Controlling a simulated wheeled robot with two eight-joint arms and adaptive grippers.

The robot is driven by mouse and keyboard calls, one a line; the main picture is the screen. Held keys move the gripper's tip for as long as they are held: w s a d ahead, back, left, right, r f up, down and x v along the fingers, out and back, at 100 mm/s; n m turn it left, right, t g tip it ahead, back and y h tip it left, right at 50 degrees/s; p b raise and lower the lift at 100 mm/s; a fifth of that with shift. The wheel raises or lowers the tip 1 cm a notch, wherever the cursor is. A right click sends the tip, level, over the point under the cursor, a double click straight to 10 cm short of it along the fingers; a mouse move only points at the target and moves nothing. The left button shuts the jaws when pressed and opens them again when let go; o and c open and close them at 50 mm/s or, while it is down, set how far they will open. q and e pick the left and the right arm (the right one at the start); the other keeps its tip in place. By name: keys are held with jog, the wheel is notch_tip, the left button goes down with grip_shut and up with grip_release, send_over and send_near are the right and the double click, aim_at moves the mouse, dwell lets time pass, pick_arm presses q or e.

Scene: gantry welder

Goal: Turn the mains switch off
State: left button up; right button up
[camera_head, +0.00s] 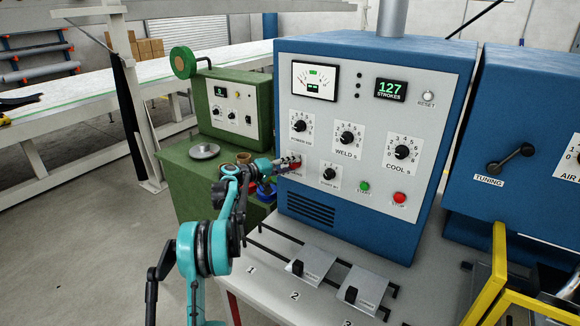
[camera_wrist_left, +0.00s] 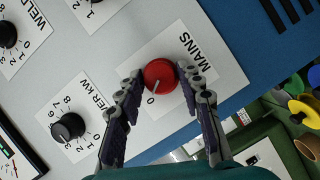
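The mains switch (camera_wrist_left: 159,76) is a round red knob on a white plate marked MAINS, with a 0 beside it. In the left wrist view it sits between the fingertips of my left gripper (camera_wrist_left: 155,90). The fingers are apart on either side of the knob; I cannot tell whether they touch it. In the head view my left gripper (camera_head: 283,164) is at the lower left of the blue welder cabinet's panel (camera_head: 320,120), and it largely hides the switch. My right gripper is not in view.
The panel carries black knobs for power (camera_head: 299,125), weld (camera_head: 347,138) and cool (camera_head: 402,152), plus a green start button (camera_head: 364,187) and red stop button (camera_head: 399,198). A green machine (camera_head: 215,110) stands to the left.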

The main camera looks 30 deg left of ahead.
pick_arm(q)
jog(key=shift+o, duration=1)
jog(key=v, duration=1.2)
